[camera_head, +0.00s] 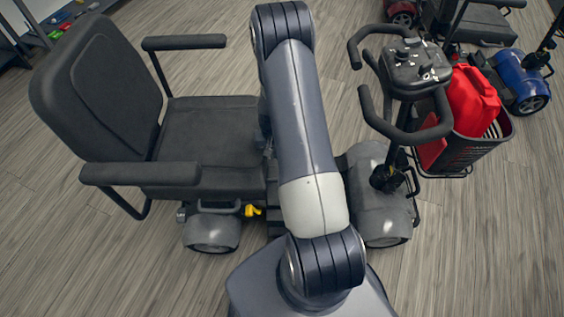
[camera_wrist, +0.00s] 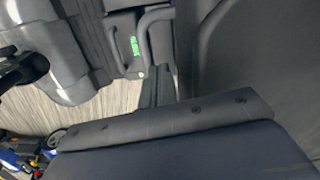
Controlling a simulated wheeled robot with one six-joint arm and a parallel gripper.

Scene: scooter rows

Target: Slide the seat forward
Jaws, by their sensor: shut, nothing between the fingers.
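The scooter seat (camera_head: 205,135) is dark grey, with a tall backrest (camera_head: 100,85) and two armrests, and faces the tiller on the right in the head view. In the wrist view a large dark surface at the right looks like the seat's side (camera_wrist: 250,55). My gripper (camera_wrist: 160,72) shows there as two narrow dark fingers held together, empty. Their tips are close to a dark curved handle (camera_wrist: 155,20) beside a part with a green label (camera_wrist: 135,46); I cannot tell whether they touch. In the head view my arm hides the gripper, near the seat's front edge.
The tiller (camera_head: 408,70) with loop handles stands right of my arm. A black basket (camera_head: 480,150) holding a red container (camera_head: 470,98) is beyond it. A yellow part (camera_head: 252,210) shows under the seat. Other scooters (camera_head: 522,82) stand at the upper right. The floor at lower left is clear.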

